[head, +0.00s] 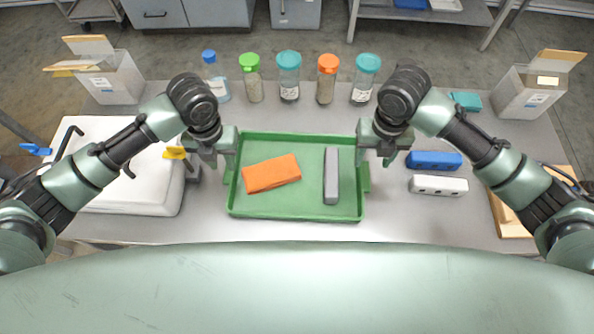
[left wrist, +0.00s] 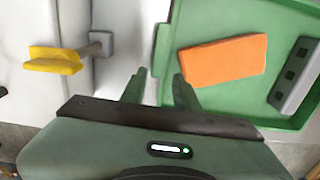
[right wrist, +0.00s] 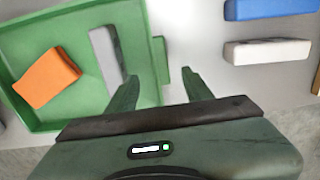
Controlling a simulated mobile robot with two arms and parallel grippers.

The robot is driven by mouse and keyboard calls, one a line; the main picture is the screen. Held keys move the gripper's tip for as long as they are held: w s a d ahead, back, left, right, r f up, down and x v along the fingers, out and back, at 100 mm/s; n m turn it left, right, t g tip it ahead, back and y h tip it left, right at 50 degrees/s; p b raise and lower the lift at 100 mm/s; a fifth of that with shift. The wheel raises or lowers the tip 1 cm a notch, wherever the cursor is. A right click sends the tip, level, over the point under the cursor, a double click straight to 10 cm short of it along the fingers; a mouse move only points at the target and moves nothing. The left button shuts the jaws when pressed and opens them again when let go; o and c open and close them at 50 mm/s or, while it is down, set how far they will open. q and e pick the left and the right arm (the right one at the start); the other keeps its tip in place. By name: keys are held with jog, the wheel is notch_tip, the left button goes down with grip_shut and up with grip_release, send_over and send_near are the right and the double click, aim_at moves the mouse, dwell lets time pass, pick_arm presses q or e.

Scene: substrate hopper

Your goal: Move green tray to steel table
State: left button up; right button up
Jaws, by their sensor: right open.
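The green tray (head: 290,212) lies flat on a grey metal table in the middle of the head view. It holds an orange folded cloth or block (head: 271,173) and a grey bar (head: 331,176). My left gripper (head: 225,160) is at the tray's left side, its fingers on either side of the tray's edge in the left wrist view (left wrist: 160,90). Whether they press on it is unclear. My right gripper (head: 375,160) is open at the tray's right side. In the right wrist view its fingers (right wrist: 160,88) are spread, with the tray's right edge between them.
Several lidded jars, including a green-lidded one (head: 251,78), stand behind the tray. A white box with a yellow tap (head: 174,153) stands close left of it. A blue block (head: 434,161) and a white block (head: 438,185) lie to the right. Open cartons stand at both back corners.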

aim_at(229, 175)
pick_arm(q)
jog(key=shift+s, duration=0.1)
pick_arm(e)
jog(key=shift+s, duration=0.1)
pick_arm(q)
jog(key=shift+f, duration=0.2)
pick_arm(e)
jog(key=shift+f, duration=0.2)
pick_arm(q)
notch_tip(229, 175, down, 8)
jog(key=shift+r, duration=0.25)
pick_arm(e)
notch_tip(229, 175, down, 8)
jog(key=shift+r, duration=0.25)
pick_arm(q)
jog(key=c, duration=0.5)
pick_arm(e)
jog(key=c, duration=0.5)
pick_arm(q)
grip_shut()
pick_arm(e)
grip_shut()
pick_arm(q)
jog(key=shift+w+r, duration=0.1)
jog(key=shift+w, duration=0.1)
pick_arm(e)
jog(key=shift+w+r, duration=0.1)
jog(key=shift+w, duration=0.1)
